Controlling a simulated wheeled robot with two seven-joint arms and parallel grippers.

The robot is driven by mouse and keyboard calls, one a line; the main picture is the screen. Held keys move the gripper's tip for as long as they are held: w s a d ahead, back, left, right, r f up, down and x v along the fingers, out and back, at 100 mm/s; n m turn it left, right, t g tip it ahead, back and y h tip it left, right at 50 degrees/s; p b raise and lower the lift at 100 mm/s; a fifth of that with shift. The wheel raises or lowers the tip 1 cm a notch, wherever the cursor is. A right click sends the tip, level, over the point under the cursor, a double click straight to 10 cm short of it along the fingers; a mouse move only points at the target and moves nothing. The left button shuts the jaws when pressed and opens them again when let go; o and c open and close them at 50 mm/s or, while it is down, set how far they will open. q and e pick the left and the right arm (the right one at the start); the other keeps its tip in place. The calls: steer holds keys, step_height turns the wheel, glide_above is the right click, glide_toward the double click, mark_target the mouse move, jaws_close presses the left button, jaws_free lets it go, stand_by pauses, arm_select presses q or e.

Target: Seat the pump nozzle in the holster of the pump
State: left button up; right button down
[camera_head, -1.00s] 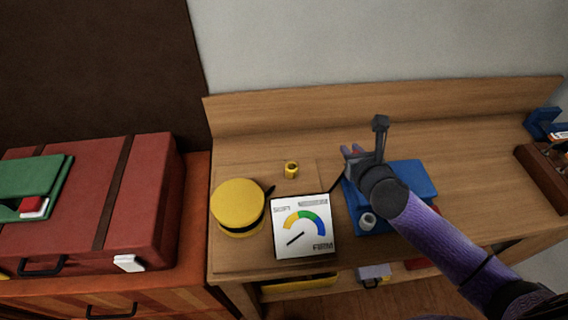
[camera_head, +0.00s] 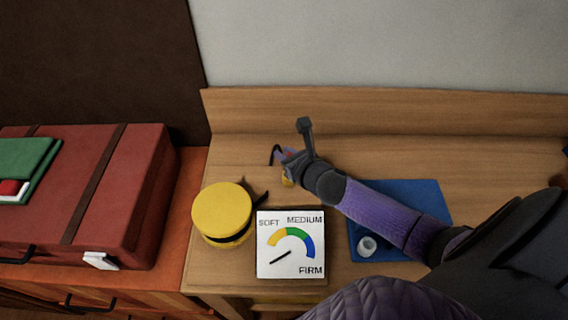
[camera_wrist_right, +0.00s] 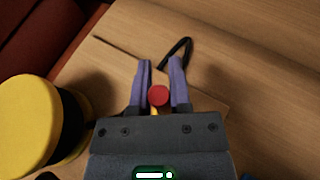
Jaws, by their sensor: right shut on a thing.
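The pump (camera_head: 222,211) is a yellow drum with a black band, on the bench left of a dial card. It also shows at the left of the right wrist view (camera_wrist_right: 27,120). My right gripper (camera_head: 283,157) is shut on the nozzle, whose red round end (camera_wrist_right: 159,96) shows between the fingers in the right wrist view. A black hose loop (camera_wrist_right: 182,46) shows beyond the fingertips. The small yellow holster (camera_head: 287,181) is just below the gripper, mostly hidden by it. I cannot tell whether the nozzle touches or enters it. My left gripper is not in view.
The dial card (camera_head: 291,262) reads SOFT, MEDIUM and FIRM, its needle pointing low left. A blue mat (camera_head: 432,205) with a small whitish cup-like thing (camera_head: 367,246) lies under my right arm. A red suitcase (camera_head: 130,215) stands at left. The bench back is clear.

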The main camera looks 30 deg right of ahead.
step_height(320, 180, down, 2)
steer(key=shift+r, duration=0.2)
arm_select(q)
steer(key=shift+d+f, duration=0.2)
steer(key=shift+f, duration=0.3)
arm_select(e)
steer(key=shift+f, duration=0.1)
steer(key=c, duration=1)
jaws_free()
steer(key=shift+f, duration=0.1)
steer(key=o, duration=0.4)
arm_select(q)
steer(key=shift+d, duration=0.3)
